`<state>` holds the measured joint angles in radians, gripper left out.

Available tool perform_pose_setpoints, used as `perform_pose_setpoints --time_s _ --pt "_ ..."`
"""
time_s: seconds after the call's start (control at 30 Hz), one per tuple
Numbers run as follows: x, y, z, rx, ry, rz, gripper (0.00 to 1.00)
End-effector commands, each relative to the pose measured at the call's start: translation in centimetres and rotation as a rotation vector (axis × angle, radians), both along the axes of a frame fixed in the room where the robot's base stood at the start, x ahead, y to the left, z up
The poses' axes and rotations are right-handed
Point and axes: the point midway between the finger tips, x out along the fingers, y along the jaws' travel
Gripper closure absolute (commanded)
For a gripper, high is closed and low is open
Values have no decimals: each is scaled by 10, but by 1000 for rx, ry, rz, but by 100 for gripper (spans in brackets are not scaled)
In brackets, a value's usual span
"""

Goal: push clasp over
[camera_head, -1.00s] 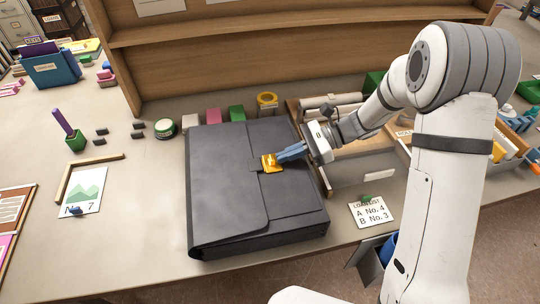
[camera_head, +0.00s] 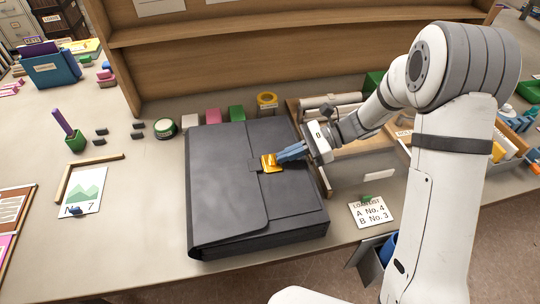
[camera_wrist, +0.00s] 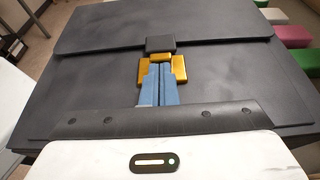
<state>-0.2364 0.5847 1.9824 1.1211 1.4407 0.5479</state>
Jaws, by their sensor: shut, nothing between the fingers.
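A dark grey portfolio case (camera_head: 225,205) lies flat on the table with its flap closed over the left part. A yellow-orange clasp (camera_head: 269,165) sits at the flap's edge, beside a small dark tab. In the wrist view the clasp (camera_wrist: 145,75) shows on both sides of my fingers, with the dark tab (camera_wrist: 160,44) just beyond it. My gripper (camera_head: 281,157) is shut and empty, its blue fingertips at the clasp's right side. In the wrist view my fingers (camera_wrist: 160,70) overlap the clasp's middle; they appear to touch it, and hide part of it.
A loan list card (camera_head: 371,211) lies further right.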

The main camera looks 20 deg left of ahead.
Motion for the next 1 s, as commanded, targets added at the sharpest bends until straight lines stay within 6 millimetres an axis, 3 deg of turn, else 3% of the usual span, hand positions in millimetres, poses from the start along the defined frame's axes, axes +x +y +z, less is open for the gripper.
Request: perform_pose_setpoints --time_s 0.53,1.0 --pt "-6 10 0 1 1 1 100" --pt "-1 2 0 0 0 -2 100"
